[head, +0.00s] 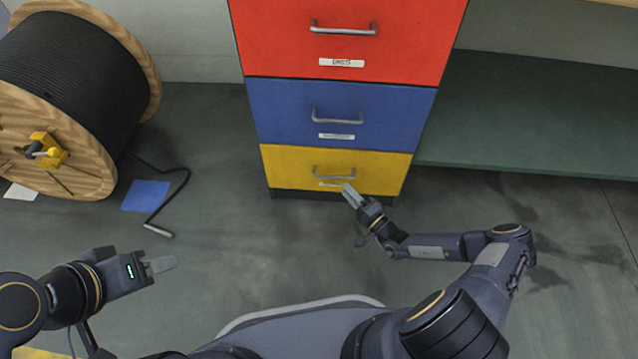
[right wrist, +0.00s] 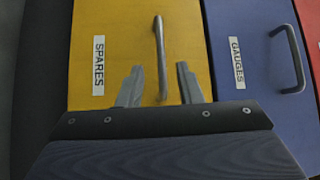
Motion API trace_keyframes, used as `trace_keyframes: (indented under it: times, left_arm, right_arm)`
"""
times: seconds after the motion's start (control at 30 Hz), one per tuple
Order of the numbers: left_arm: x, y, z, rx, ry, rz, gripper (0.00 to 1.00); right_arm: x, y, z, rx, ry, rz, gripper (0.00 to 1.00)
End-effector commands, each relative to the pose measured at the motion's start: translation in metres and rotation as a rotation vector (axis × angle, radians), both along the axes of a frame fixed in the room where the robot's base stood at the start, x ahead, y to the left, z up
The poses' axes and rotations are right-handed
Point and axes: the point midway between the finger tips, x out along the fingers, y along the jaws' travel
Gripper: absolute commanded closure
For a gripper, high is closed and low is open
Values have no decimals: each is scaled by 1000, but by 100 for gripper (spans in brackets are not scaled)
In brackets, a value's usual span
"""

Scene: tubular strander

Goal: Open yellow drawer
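The yellow drawer (head: 290,168) is the lowest of the cabinet's drawers in the head view and looks closed. It has a metal bar handle (head: 334,172) and a label that reads SPARES in the right wrist view (right wrist: 98,65). My right gripper (head: 350,194) is just in front of the yellow drawer. In the right wrist view its two fingers (right wrist: 158,85) are apart, with the handle (right wrist: 159,50) showing between and beyond them; I cannot tell whether they touch it. My left gripper (head: 162,265) is at the lower left, away from the cabinet; its finger gap is unclear.
A blue drawer (head: 290,110) and a red drawer (head: 270,40) are above the yellow one. A wooden cable reel (head: 105,180) stands at the left. A blue sheet (head: 146,195) and a black cable (head: 172,200) lie on the floor. A green shelf (head: 540,120) is at the right.

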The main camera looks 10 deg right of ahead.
Motion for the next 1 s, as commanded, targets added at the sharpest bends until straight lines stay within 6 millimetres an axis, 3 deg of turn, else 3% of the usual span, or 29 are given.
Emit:
trace_keyframes:
  times: [0.5,0.87,1.0]
  left_arm:
    - [0,0,-30,0,0,0,64]
    - [0,0,-30,0,0,0,64]
    - [0,0,-30,0,0,0,64]
  right_arm:
    - [60,35,8,0,-2,3,68]
    - [65,37,11,-1,-1,3,68]
    - [65,37,11,-1,-1,3,86]
